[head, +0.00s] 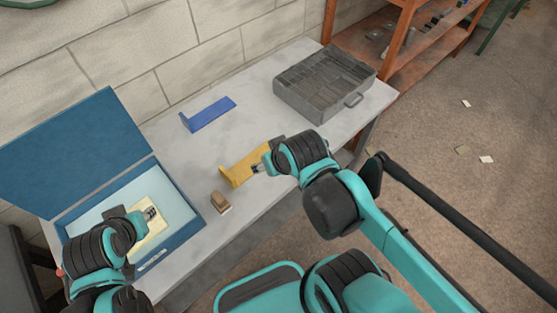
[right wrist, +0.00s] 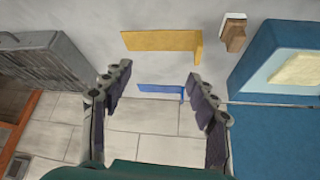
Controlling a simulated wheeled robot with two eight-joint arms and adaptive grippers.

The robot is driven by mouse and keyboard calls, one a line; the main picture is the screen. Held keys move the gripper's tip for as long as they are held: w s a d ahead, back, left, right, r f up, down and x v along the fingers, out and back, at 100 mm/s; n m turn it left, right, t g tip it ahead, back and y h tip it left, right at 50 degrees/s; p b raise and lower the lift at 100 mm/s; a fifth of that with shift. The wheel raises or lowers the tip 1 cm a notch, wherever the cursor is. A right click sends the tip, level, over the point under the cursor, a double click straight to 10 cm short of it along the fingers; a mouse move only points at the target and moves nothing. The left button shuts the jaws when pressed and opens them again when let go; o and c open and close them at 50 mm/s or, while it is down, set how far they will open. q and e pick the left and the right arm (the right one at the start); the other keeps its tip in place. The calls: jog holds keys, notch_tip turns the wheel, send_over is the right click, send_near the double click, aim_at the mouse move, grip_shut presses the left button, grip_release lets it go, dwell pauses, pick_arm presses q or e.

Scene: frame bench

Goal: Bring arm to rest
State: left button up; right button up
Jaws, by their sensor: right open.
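My right gripper (head: 259,167) shows in the head view beside the yellow bracket (head: 234,174), overlapping its right end in the picture. In the right wrist view the right gripper (right wrist: 158,73) has its fingers spread with nothing between them; the yellow bracket (right wrist: 162,41) and the blue bracket (right wrist: 160,88) lie beyond on the bench. My left gripper (head: 150,213) is over the open blue box (head: 184,236), by a pale yellow block (head: 158,232) in it. The left wrist hides part of the block, and whether those fingers are open or touch it is unclear.
The grey bench (head: 170,150) also holds the blue bracket (head: 209,114), a small brown block (head: 220,202) with a pale end and a grey slotted case (head: 325,82). An orange shelf (head: 405,70) stands behind right. The bench is clear between the brackets.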

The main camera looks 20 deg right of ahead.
jog(key=shift+s+d+r+t, duration=0.1)
jog(key=shift+s+d+t, duration=0.15)
jog(key=shift+d, duration=0.2)
jog(key=shift+s+d+t, duration=0.2)
jog(key=shift+d+t, duration=0.05)
jog(key=shift+d, duration=0.2)
jog(key=shift+f+b, duration=0.3)
